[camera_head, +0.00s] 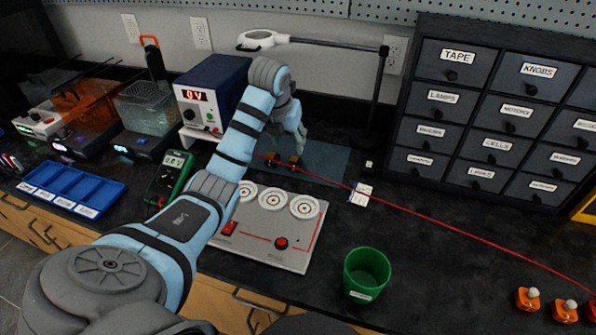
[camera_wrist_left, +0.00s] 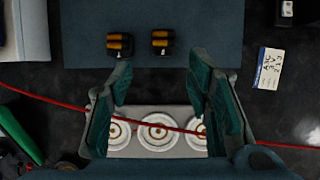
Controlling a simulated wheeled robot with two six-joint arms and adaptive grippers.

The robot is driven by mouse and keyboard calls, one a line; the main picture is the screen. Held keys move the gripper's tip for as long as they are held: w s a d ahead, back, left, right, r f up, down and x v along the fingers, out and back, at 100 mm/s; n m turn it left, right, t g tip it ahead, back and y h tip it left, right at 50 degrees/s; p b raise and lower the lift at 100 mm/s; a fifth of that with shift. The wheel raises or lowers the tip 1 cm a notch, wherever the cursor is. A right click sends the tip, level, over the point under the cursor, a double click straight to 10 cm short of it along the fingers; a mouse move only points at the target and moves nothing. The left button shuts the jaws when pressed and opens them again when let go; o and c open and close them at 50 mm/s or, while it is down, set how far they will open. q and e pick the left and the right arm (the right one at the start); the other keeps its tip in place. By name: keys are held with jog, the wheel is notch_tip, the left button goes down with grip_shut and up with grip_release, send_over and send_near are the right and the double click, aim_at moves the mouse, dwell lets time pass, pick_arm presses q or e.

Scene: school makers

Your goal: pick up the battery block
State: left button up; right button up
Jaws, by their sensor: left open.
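Two small black blocks with orange cells lie on the blue-grey mat (camera_head: 325,158): a left battery block (camera_head: 272,158) and a right battery block (camera_head: 294,163). In the left wrist view the left block (camera_wrist_left: 120,45) and the right block (camera_wrist_left: 161,42) lie side by side with a small gap, beyond the fingertips. My left gripper (camera_head: 298,132) is above the mat, by the blocks. In the wrist view its teal fingers (camera_wrist_left: 162,85) are spread, with nothing between them. My right gripper is not in view.
A grey board with white round sockets (camera_head: 270,228) lies in front of the mat. A red wire (camera_head: 420,214) crosses the bench. A green cup (camera_head: 366,272), a blue power supply (camera_head: 222,85) and a drawer cabinet (camera_head: 480,110) stand around. A paper label (camera_wrist_left: 269,68) lies right of the mat.

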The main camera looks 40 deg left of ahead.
aim_at(295, 160)
pick_arm(q)
jog(key=x, duration=0.3)
jog(key=b+x, duration=0.1)
jog(key=x, duration=0.2)
jog(key=b+x, duration=0.1)
jog(key=x, duration=0.3)
jog(key=shift+d, duration=0.3)
jog(key=shift+w+f, duration=0.15)
jog(key=shift+a, duration=0.1)
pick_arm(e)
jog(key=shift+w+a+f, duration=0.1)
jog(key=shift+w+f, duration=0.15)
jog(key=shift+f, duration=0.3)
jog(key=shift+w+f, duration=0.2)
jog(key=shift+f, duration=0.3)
pick_arm(q)
jog(key=c, duration=0.9)
jog(key=shift+c, duration=0.2)
